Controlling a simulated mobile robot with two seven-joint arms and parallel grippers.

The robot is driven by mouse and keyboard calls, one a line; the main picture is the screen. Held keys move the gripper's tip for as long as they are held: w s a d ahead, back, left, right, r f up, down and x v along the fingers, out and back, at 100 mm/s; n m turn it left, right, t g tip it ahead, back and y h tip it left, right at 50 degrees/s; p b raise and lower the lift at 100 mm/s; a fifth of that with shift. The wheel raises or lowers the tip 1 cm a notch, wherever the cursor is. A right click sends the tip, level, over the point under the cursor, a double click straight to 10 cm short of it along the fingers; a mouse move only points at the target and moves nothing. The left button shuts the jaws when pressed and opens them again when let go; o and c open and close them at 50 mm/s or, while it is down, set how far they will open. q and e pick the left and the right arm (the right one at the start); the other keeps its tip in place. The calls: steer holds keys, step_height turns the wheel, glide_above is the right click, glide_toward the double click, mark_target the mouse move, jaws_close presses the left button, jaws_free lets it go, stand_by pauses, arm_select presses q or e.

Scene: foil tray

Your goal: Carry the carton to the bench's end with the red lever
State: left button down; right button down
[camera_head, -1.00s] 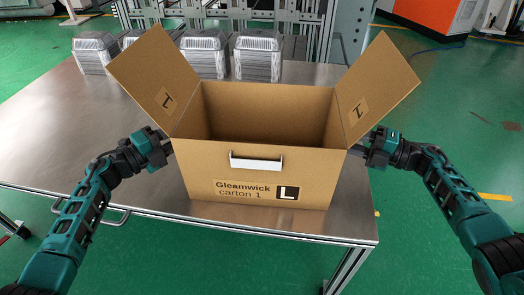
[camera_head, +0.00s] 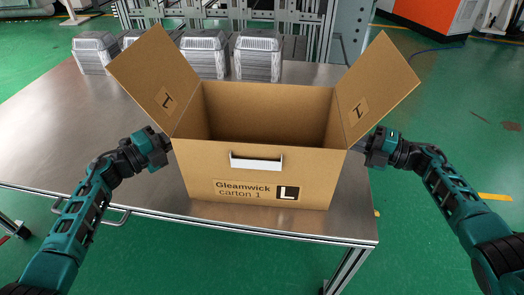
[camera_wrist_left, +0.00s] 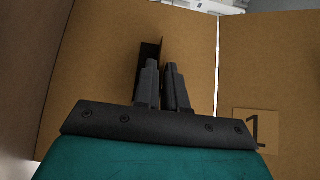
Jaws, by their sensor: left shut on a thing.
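The open brown carton (camera_head: 232,178), marked "Gleamwick carton 1" and "L", is upright over the front right part of the steel bench (camera_head: 90,140). Its side flaps spread outward, and its visible inside looks empty. I cannot tell whether its base touches the bench. My left gripper (camera_head: 170,143) is at the carton's left side. In the left wrist view its fingers (camera_wrist_left: 163,72) are at a dark slot in the carton wall (camera_wrist_left: 190,40), shut on that wall. My right gripper (camera_head: 364,146) is at the right side, its fingertips mostly hidden. No red lever is visible.
Several foil trays (camera_head: 204,55) stand along the bench's back edge, behind the carton. Bare bench top lies to the left. The bench's right front corner (camera_head: 374,239) is close to the carton. Green floor (camera_head: 455,110) is open on the right.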

stand_by(0.3)
step_height(320, 180, up, 5)
steer(key=p, duration=0.5)
steer(key=shift+s+d+r, duration=0.1)
stand_by(0.8)
